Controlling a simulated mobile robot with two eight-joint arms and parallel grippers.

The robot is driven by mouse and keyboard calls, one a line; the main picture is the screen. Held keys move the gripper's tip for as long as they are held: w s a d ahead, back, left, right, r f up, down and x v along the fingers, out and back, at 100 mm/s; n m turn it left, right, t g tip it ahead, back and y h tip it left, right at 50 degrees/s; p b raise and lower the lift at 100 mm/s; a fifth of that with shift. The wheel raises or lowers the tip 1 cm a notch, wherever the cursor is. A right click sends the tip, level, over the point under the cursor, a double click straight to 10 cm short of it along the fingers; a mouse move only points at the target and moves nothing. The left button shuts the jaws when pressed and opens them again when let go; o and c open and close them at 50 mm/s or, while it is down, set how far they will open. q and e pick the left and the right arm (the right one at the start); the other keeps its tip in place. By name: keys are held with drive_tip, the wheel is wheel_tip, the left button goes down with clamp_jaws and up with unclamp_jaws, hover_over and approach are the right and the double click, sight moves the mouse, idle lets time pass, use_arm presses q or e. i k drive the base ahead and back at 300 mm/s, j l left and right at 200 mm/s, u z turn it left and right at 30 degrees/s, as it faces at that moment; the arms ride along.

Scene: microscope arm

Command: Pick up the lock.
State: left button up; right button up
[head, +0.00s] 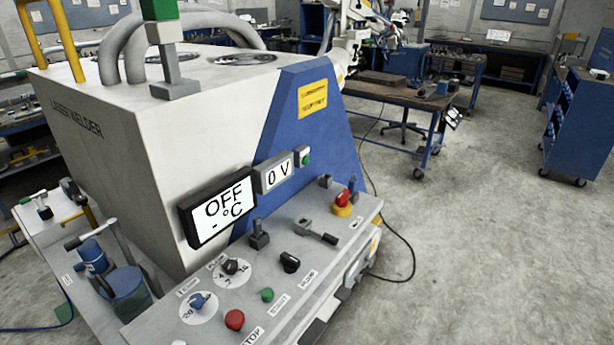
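No thing in the head view is plainly a lock. On the sloped control panel (213,333) of the laser welder lies a small grey metal piece (317,232) with a block at its left end and a bar to the right. It could be the lock or a latch, but I cannot tell. A dark grey upright piece (259,236) stands to its left, and a smaller dark one (324,181) sits at the panel's far edge. Neither of my grippers shows in this view, and nothing here is seen being held.
The panel also carries a red-and-yellow emergency knob (342,203), a red button (235,320), a green button (267,294) and dials. An "OFF" display (217,212) stands behind it. A blue cart (577,125) is far right. The floor (480,240) at right is clear.

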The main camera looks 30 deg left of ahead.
sight(352, 183)
drive_tip(key=i+l+u, duration=0.2)
drive_tip(key=u, duration=0.3)
drive_tip(key=i+l+u, duration=0.3)
drive_tip(key=u, duration=0.2)
drive_tip(key=i+l+u, duration=0.25)
drive_tip(key=l+u, duration=0.25)
drive_tip(key=i+l+u, duration=0.15)
drive_tip(key=l+u, duration=0.2)
drive_tip(key=u, duration=0.15)
